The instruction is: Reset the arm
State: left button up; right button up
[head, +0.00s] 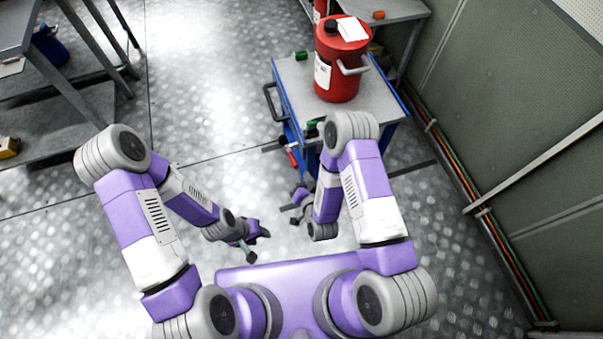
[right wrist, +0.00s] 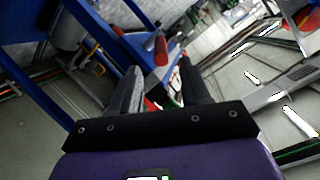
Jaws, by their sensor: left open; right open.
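My left gripper (head: 258,246) is in the lower middle of the head view, open and empty over the metal floor. My right gripper (head: 290,214) is to its right and a little higher, open, in front of the blue cart. In the right wrist view the two dark fingers of my right gripper (right wrist: 163,80) stand apart with nothing held between them. Both arms are bent at the elbow, with forearms pointing inward in front of my purple body.
A blue cart (head: 340,112) with a grey top carries a red canister (head: 341,62). A red-handled tool (head: 292,158) hangs at its side; a red handle (right wrist: 160,48) shows in the right wrist view. Grey shelving (head: 60,128) stands left, a green wall (head: 520,110) right.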

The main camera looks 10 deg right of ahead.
jog(key=shift+w+f, duration=0.1)
jog(key=shift+w, duration=0.05)
dwell(0.3)
jog(key=s+d+f+n+g+y, duration=0.1)
jog(key=s+d+f+g, duration=0.1)
jog(key=s+g, duration=0.4)
jog(key=s+d+f+n+g, duration=0.1)
jog(key=s+f+g, duration=0.1)
jog(key=s+g, duration=0.5)
jog(key=s, duration=0.3)
jog(key=shift+d+g+y, duration=0.3)
jog(key=shift+d+y, duration=0.05)
jog(key=shift+y, duration=0.05)
